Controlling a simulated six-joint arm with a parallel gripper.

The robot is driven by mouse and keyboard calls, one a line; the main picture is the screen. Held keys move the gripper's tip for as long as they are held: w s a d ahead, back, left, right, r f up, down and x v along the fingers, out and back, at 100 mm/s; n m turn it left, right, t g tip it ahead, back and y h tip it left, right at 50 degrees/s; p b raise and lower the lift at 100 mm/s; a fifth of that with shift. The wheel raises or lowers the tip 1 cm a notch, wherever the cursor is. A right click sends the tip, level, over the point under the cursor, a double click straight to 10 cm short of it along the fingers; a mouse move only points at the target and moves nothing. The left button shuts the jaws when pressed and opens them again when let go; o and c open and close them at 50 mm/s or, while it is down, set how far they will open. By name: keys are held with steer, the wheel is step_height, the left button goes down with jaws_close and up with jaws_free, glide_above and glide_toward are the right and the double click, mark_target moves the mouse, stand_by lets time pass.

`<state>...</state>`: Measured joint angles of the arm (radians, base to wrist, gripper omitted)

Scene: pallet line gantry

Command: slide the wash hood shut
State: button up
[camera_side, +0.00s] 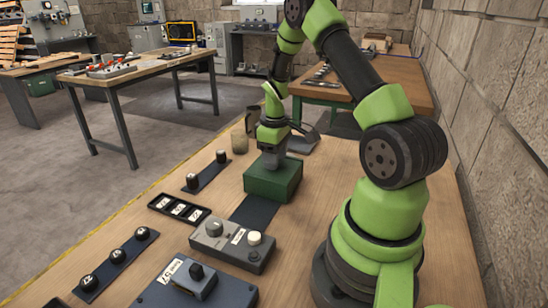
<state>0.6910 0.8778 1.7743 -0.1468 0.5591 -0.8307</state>
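A dark green box-shaped cover (272,183), which looks like the wash hood, sits on the wooden table. A flat dark strip (254,212) extends from its near side toward the front and is uncovered. My gripper (271,161) points straight down at the top of the green cover and touches it or is just above it. Its fingertips are hidden or too small to tell apart, so I cannot see whether they are closed on anything. What lies under the cover is hidden.
A grey control box (233,245) with knobs stands just in front of the strip. A dark blue unit (190,287), a label tray (179,209) and knob strips (118,257) lie left and front. A beige cup (239,141) stands behind left. A stone wall (500,110) is right.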

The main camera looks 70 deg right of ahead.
steer(key=shift+a, duration=0.1)
step_height(320, 180, up, 10)
stand_by(0.5)
steer(key=s+a+r+m+t, duration=0.2)
steer(key=a+r+t, duration=0.2)
steer(key=a+r, duration=0.9)
steer(key=s+a+r+m+t+y, duration=0.1)
steer(key=s+a+m+t+y, duration=0.1)
steer(key=s+a, duration=0.7)
steer(key=shift+a+r+t, duration=0.4)
steer(key=shift+a+t, duration=0.2)
steer(key=shift+a, duration=0.3)
steer(key=shift+s, duration=0.1)
